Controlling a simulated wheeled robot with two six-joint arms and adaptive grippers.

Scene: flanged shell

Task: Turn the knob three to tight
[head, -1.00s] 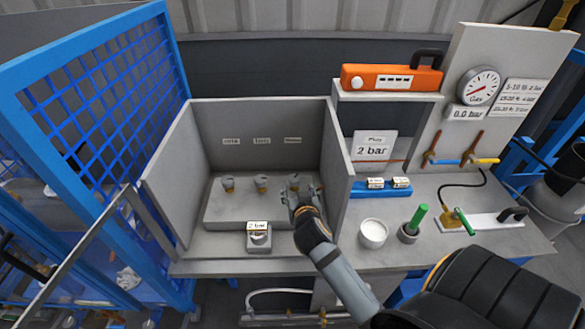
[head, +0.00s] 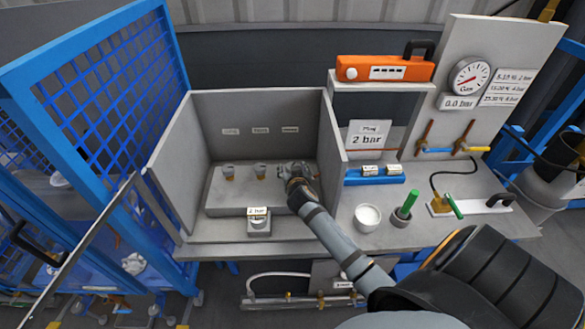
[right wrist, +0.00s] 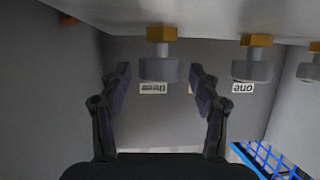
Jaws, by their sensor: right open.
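My right gripper (head: 290,172) is open and covers this knob in the head view. Two similar knobs, the left one (head: 229,171) and the middle one (head: 260,170), stand to its left on the grey step (head: 240,198) inside the open box. My left gripper is not in view.
The box's right wall (head: 332,145) stands close beside my right gripper. A small block labelled "2 bar" (head: 259,223) sits in front of the step. A white cup (head: 367,217) and a green-handled tool (head: 405,207) stand right of the box. The gauge display (head: 459,103) reads 0.0 bar.

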